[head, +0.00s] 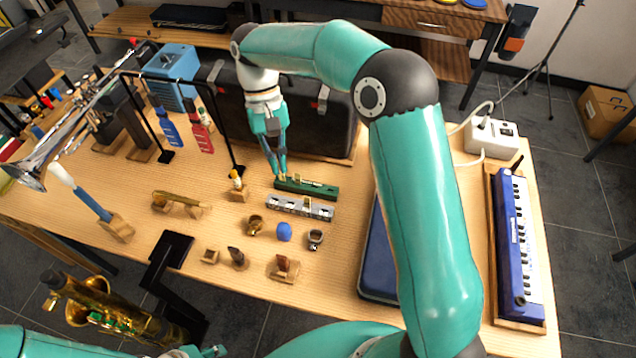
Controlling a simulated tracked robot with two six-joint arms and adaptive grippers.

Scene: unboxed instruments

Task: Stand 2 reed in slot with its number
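A green slotted block (325,191) lies near the back edge of the table, with small tan pieces on it that look like reeds. One tan reed (282,178) is at the left end of the block, at my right gripper's fingertips. My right gripper (279,174) points down there, its fingers close together; whether they pinch the reed is too small to tell. Slot numbers cannot be read. Part of my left gripper (208,352) shows at the bottom edge, mostly cut off.
A silver slotted bar (300,208) lies just in front of the green block. A blue ball-like item (284,232), small stands and mouthpieces are nearer. A dark case (325,130) stands behind, a blue case (378,260) to the right, and a melodica (518,245) far right.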

